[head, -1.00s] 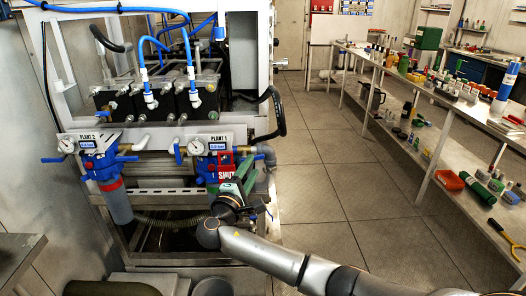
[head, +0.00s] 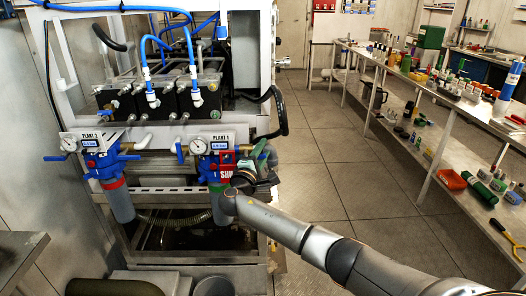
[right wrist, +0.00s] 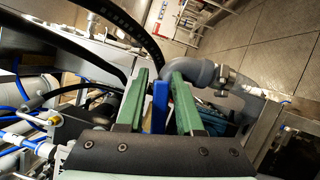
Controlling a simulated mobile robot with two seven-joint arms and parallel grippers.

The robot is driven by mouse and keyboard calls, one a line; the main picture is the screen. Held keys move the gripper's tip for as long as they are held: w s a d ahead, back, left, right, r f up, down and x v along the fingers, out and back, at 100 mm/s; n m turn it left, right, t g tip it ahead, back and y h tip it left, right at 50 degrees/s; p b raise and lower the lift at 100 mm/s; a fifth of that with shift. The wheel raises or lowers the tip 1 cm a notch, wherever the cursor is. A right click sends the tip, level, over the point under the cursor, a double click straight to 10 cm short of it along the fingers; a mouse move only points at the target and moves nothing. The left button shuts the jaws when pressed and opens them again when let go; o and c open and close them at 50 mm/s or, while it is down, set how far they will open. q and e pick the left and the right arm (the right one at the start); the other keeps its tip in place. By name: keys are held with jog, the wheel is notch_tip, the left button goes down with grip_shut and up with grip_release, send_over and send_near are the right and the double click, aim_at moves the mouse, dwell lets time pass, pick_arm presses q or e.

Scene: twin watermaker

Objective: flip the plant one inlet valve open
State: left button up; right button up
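The plant one unit (head: 217,165) sits under a "PLANT 1" plate, with a gauge, a blue body and a red tag (head: 226,172) reading "SHUT", partly covered by my arm. My right gripper (head: 264,152) is at the right side of this unit. In the right wrist view, a blue lever (right wrist: 160,105) stands upright between the two green fingers of the right gripper (right wrist: 158,85). The fingers are apart, with a gap visible on the lever's left; whether the right finger touches it I cannot tell. The lever is hidden in the head view. My left gripper is not in view.
A grey pipe elbow (right wrist: 205,73) lies just beyond the fingers, with a black hose nearby. The plant two unit (head: 105,165) is to the left. A long bench (head: 400,75) with bottles stands on the right. The tiled floor between is clear.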

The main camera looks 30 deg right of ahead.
grip_shut()
jog(key=shift+f+m+g+b, duration=0.3)
jog(key=shift+f+m+b, duration=0.3)
jog(key=shift+m+b, duration=0.3)
jog(key=shift+f+m+y, duration=0.1)
jog(key=shift+m+y, duration=0.2)
jog(key=shift+m, duration=0.1)
jog(key=shift+o, duration=1.2)
grip_release()
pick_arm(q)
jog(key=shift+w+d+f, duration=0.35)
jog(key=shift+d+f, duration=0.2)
